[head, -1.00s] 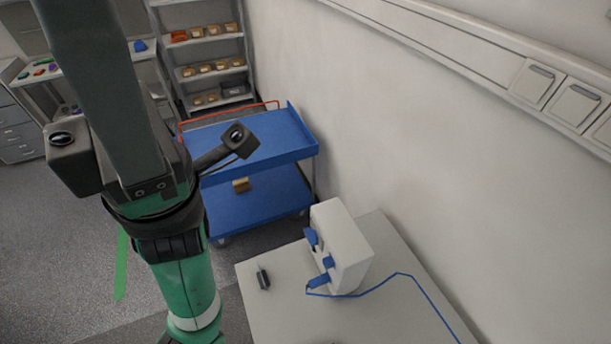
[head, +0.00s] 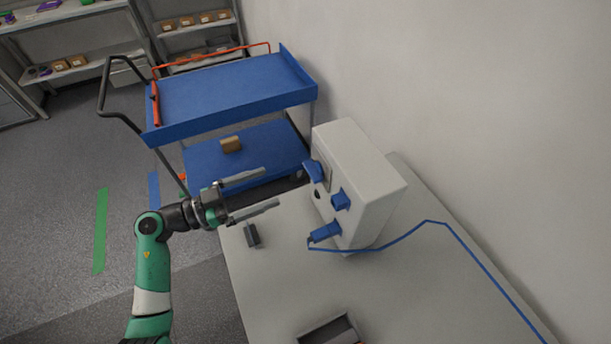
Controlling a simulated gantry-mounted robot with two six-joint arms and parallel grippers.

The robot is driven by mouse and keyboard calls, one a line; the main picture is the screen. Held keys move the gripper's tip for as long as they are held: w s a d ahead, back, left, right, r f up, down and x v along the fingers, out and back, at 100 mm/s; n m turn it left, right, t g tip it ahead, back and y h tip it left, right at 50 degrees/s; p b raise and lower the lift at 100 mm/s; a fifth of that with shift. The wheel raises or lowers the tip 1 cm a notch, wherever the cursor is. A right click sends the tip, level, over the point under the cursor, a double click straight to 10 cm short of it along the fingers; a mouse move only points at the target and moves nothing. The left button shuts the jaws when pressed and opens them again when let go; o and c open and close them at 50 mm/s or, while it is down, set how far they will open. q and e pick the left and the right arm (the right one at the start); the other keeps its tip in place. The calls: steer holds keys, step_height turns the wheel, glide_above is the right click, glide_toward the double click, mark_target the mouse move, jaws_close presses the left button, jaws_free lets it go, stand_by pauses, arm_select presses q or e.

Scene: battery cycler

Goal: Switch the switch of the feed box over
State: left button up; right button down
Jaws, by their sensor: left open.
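The feed box (head: 372,185) is a pale box on the grey table, close to the wall. Its left-facing front carries a blue lever-like part (head: 313,170) at the upper left, which looks like the switch, in front of a grey plate. A blue block (head: 341,201) and a blue plug (head: 325,232) with a blue cable sit lower on that face. My left gripper (head: 270,188) is open and empty. Its two grey fingers point right toward the box front, apart from the blue lever. My right gripper is out of view.
A small dark block (head: 252,236) stands on the table (head: 400,300) below the left gripper. A dark tray (head: 328,332) is at the near edge of view. A blue cart (head: 230,95) stands behind. The blue cable (head: 430,222) runs right across the table.

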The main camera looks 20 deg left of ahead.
mark_target(308, 172)
arm_select(q)
steer(key=b+x, duration=0.3)
steer(key=x, duration=0.8)
steer(key=shift+d, duration=0.15)
steer(key=shift+c, duration=0.2)
